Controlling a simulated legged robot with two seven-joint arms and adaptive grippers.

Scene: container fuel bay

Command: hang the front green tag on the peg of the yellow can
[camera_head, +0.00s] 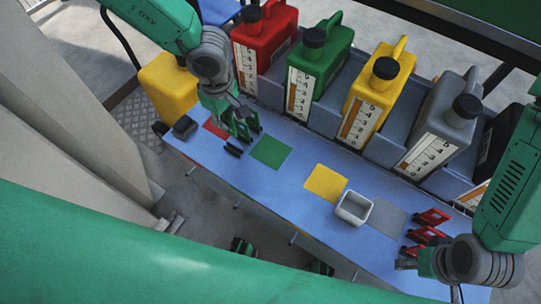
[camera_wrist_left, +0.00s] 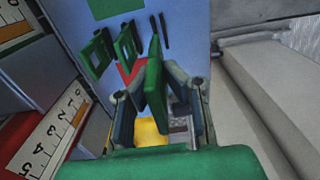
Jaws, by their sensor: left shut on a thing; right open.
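My left gripper (camera_head: 231,122) is shut on a green tag, which shows upright between its fingers in the left wrist view (camera_wrist_left: 153,90). Two more green tags stand on the table beside it, one (camera_wrist_left: 97,53) and another (camera_wrist_left: 125,43); in the head view they are partly hidden by the gripper. The yellow can (camera_head: 378,95) stands in the rack at the back, between the green can and the grey can, well to the right of my left gripper. I cannot make out its peg. My right gripper (camera_head: 405,262) is open at the lower right, near the red tags.
The blue table carries red, green (camera_head: 271,151), yellow (camera_head: 326,183) and grey mats. A white bin (camera_head: 354,209) stands between the yellow and grey mats. Two small black pieces (camera_head: 233,150) and a dark block (camera_head: 185,127) are at the left.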

